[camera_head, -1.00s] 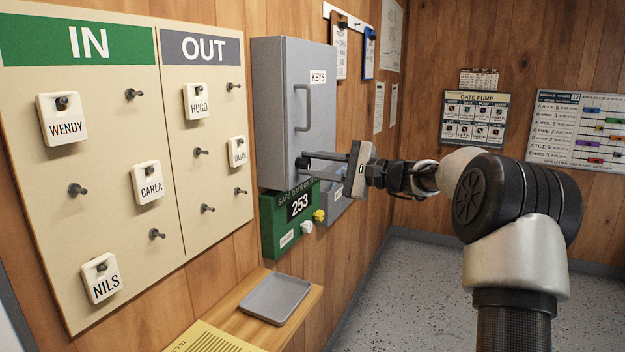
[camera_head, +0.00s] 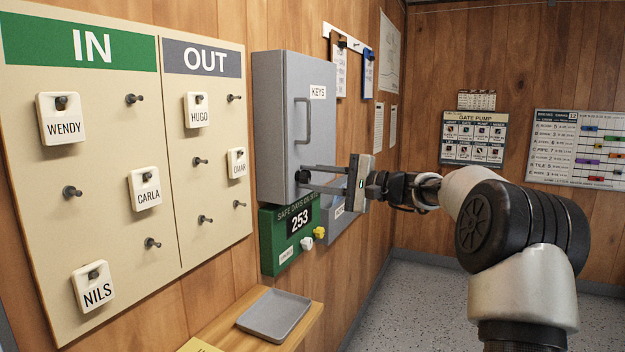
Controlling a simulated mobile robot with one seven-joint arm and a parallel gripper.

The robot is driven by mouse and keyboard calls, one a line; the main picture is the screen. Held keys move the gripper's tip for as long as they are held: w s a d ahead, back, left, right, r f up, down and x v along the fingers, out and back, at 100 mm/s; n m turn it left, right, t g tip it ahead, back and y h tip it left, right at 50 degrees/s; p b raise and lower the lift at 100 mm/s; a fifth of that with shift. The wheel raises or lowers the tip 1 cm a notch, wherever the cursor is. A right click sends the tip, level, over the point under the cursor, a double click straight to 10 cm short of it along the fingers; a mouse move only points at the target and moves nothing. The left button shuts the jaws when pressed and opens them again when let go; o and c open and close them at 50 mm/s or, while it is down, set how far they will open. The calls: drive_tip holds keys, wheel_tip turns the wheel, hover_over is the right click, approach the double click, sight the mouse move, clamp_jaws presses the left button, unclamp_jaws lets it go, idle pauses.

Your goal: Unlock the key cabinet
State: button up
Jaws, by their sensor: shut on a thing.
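The grey key cabinet (camera_head: 282,125) hangs on the wooden wall with its door closed. It has a "KEYS" label and a vertical bar handle (camera_head: 303,120). A dark round knob or lock (camera_head: 301,176) sits low on the door. My gripper (camera_head: 306,178) reaches in from the right, its two long fingers shut on that knob. The fingers partly hide the knob, so I cannot tell how it is turned or whether a key is in it.
Below the cabinet are a green "253" sign (camera_head: 283,247) with white and yellow knobs, and a grey box (camera_head: 343,212). A wooden shelf (camera_head: 222,326) holds a grey tray (camera_head: 274,314). The IN/OUT tag board (camera_head: 110,235) is at left. Tags hang from a rack (camera_head: 345,37) above.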

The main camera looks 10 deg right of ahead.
drive_tip(key=o, duration=1)
drive_tip(key=shift+o, duration=0.2)
drive_tip(key=p+v, duration=0.1)
drive_tip(key=v, duration=1.6)
drive_tip(key=shift+d+p, duration=0.15)
drive_tip(key=shift+p, duration=0.25)
drive_tip(key=shift+s, duration=0.1)
